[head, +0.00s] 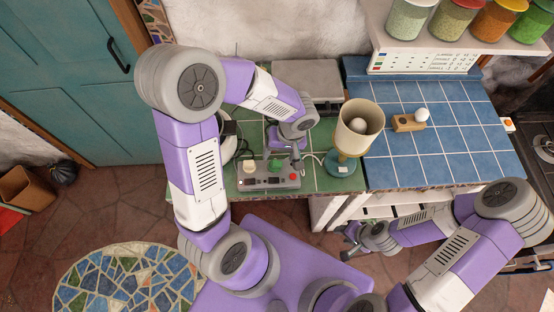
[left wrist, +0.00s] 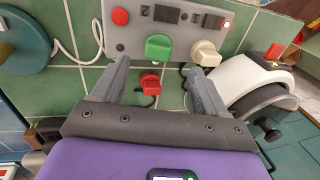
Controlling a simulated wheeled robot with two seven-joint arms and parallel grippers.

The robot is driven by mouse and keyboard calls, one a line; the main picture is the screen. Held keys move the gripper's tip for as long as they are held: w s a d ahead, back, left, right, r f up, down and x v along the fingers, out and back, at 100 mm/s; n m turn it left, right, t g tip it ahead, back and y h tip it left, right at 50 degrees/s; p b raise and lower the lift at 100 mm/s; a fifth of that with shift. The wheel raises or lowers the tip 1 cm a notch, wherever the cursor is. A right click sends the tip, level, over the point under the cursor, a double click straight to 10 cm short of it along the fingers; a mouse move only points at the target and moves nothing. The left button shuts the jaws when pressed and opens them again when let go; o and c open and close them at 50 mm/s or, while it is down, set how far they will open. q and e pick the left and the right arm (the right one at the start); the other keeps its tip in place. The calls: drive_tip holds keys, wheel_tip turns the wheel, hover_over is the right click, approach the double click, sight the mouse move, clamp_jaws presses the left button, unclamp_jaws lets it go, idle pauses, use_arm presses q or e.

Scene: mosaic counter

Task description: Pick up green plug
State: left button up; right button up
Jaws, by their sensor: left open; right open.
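The green plug (head: 275,164) sits on the grey power strip (head: 262,183) on the green tiled counter. In the left wrist view the green plug (left wrist: 158,47) is just beyond and between my left fingertips, apart from them. My left gripper (left wrist: 158,68) is open and empty, with its fingers towards the strip. In the head view my left gripper (head: 293,154) is partly hidden by its own wrist, above the strip's back edge. My right gripper (head: 350,242) is open and empty, low in front of the counter.
A white plug (left wrist: 205,53) sits beside the green one. A red plug (left wrist: 150,84) with a cable lies on the tiles between my left fingers. A red button (left wrist: 120,16) is on the strip. A lamp (head: 358,122) stands right; a white rounded appliance (left wrist: 248,80) is close by.

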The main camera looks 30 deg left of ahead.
sight(277, 162)
use_arm(q)
drive_tip(key=x, duration=0.5)
drive_tip(key=shift+s+d, duration=0.15)
drive_tip(key=shift+s, duration=0.05)
drive_tip(key=shift+s+f, duration=0.15)
drive_tip(key=shift+f, duration=0.2)
drive_tip(key=c, duration=1.2)
